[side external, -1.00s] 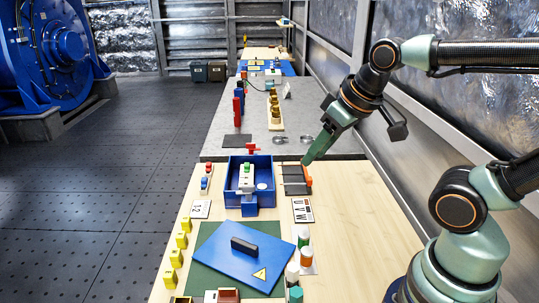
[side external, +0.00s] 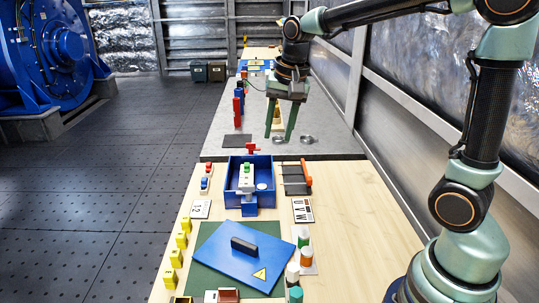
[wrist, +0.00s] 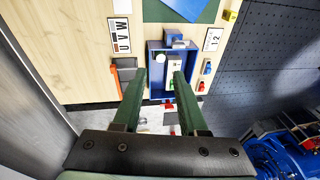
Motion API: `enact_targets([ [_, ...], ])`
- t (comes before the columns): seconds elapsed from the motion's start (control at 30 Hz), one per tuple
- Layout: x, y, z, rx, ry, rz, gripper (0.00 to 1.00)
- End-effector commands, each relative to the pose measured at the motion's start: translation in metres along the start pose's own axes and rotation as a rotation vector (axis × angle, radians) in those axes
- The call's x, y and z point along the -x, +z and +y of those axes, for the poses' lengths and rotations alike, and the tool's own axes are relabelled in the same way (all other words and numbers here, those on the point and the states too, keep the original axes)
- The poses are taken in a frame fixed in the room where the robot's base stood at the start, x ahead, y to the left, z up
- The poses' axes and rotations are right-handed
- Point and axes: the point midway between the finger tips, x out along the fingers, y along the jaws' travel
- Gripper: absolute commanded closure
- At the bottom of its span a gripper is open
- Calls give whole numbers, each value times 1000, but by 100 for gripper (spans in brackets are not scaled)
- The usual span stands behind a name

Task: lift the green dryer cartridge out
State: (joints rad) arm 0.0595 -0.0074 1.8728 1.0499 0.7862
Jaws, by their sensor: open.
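An open blue box (side external: 233,176) stands on the wooden bench. A pale block (side external: 246,183) with a small green piece (side external: 246,168) on top sits inside it. I cannot tell which green item is the dryer cartridge. My gripper (side external: 279,138) is open, fingers pointing down, over the grey bench beyond the box. The wrist view shows its two green fingers (wrist: 168,74) apart with nothing held; they partly cover the blue box (wrist: 194,52).
A blue lid (side external: 220,255) with a black handle lies on a green mat (side external: 206,277). Yellow pieces (side external: 176,258) line the left edge. An orange-handled dark tray (side external: 294,185) lies right of the box. Metal rings (side external: 307,139) lie near my gripper.

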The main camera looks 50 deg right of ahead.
Motion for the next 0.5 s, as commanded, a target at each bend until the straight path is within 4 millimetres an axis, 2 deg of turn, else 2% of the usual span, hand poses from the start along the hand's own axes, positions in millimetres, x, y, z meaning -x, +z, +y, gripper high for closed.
enact_targets([
  [0.1, -24, -20, -12, -174, 49, -38, 58],
  [0.3, -70, -47, -25, -461, 131, -78, 58],
  [0.5, -105, -62, -29, -659, 193, -93, 58],
])
